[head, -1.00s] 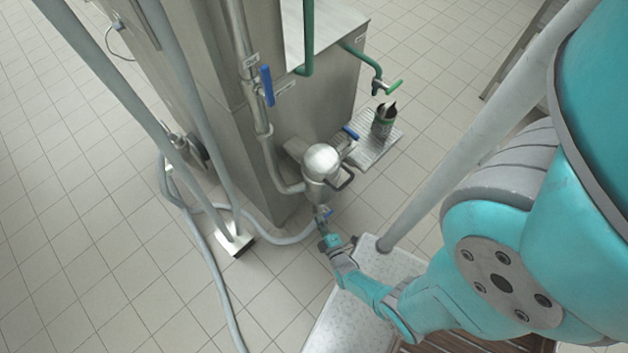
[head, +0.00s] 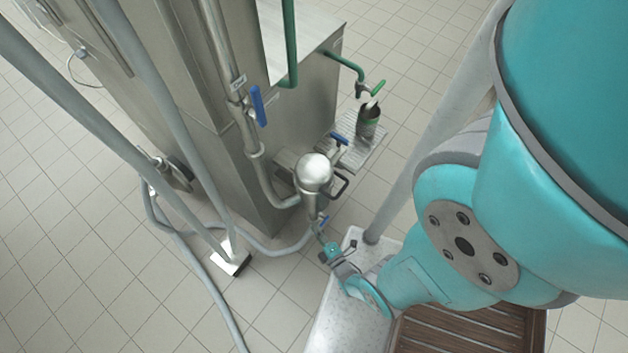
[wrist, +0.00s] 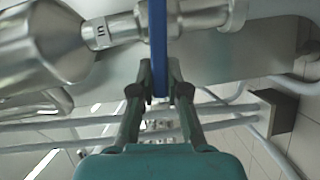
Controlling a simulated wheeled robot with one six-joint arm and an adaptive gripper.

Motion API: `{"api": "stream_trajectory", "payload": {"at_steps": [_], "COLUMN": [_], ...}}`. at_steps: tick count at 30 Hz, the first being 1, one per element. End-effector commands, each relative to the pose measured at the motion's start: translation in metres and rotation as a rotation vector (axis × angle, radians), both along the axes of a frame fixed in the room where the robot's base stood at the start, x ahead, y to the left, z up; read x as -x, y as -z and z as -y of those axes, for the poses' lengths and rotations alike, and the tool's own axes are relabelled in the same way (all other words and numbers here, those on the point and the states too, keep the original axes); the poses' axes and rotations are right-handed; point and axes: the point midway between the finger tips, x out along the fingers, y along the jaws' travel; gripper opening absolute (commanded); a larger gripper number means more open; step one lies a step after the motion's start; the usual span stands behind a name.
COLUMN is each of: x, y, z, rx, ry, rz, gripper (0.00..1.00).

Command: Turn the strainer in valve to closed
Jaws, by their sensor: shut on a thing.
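The steel strainer (head: 314,177) stands upright beside the machine and shows at the left in the wrist view (wrist: 45,45). A pipe labelled "IN" (wrist: 101,30) joins it to a valve (wrist: 195,18). The blue handle (wrist: 158,45) of this valve lies across the pipe in the wrist view; it is small in the head view (head: 323,222). My gripper (wrist: 158,85) is shut on the blue handle, with one finger on each side of it. In the head view my gripper (head: 324,243) is just below the strainer. The valve's stem is hidden behind the handle.
Another blue handle (head: 258,105) is on the upright pipe, and one (head: 339,139) is right of the strainer. Hoses (head: 205,290) lie on the tiled floor.

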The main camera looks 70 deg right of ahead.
Motion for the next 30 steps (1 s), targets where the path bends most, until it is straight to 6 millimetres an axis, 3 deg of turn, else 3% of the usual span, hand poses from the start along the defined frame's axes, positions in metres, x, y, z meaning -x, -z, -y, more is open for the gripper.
{"api": "stream_trajectory", "payload": {"at_steps": [25, 26, 27, 29, 30], "x": [0.0074, 0.0074, 0.0075, 0.0077, 0.0078], "y": [0.0011, 0.0011, 0.0010, 0.0011, 0.0012], "z": [-0.0007, -0.0007, -0.0006, -0.0007, -0.0008], "rx": [0.027, 0.027, 0.027, 0.027, 0.027], "ry": [-0.003, -0.003, -0.002, -0.002, -0.002], "rz": [-0.006, -0.006, -0.006, -0.006, -0.006], "gripper": [0.00, 0.16, 0.26, 0.41, 0.41]}}
